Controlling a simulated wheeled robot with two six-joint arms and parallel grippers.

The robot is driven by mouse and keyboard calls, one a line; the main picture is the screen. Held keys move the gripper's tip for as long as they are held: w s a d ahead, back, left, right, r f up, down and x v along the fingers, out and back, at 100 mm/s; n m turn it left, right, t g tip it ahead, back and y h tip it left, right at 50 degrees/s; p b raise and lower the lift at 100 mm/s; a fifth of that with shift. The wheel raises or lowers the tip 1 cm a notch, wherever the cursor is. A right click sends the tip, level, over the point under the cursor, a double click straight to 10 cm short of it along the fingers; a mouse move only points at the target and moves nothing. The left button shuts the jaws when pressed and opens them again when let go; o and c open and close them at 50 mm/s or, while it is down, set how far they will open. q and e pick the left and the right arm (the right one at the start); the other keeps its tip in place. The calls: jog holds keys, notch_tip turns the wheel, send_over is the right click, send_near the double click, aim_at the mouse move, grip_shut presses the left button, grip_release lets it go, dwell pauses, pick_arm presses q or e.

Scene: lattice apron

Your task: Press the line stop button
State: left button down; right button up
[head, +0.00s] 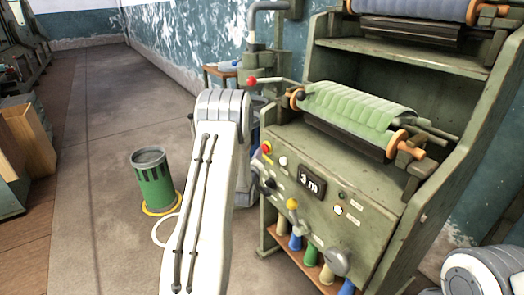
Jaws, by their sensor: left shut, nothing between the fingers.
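A red button (267,147) on a yellow backing sits at the upper left of the green machine's sloping front panel (335,228). A round white button (283,160) is just right of it. My left arm rises through the middle of the head view, just left of the panel. My left gripper (256,180) is mostly hidden behind that arm; a dark part shows near the panel's left edge, below the red button. It is shut and empty. I cannot tell whether it touches the panel. My right gripper is out of view; only part of my right arm shows at lower right.
The panel also has a "3 m" display (311,182), a yellow-knobbed lever (292,204) and a grey handwheel (337,262). A red-knobbed lever (252,81) juts out above. A green bin (153,180) stands on the floor at left. The aisle beyond it is clear.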

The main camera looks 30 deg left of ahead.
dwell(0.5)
pick_arm(q)
jog(key=shift+s+a, duration=0.25)
jog(key=shift+s, duration=0.5)
jog(key=s, duration=0.1)
jog(key=s+a, duration=0.1)
jog(key=s, duration=0.1)
jog(key=s+a, duration=0.1)
jog(key=shift+s+b, duration=0.3)
dwell(0.6)
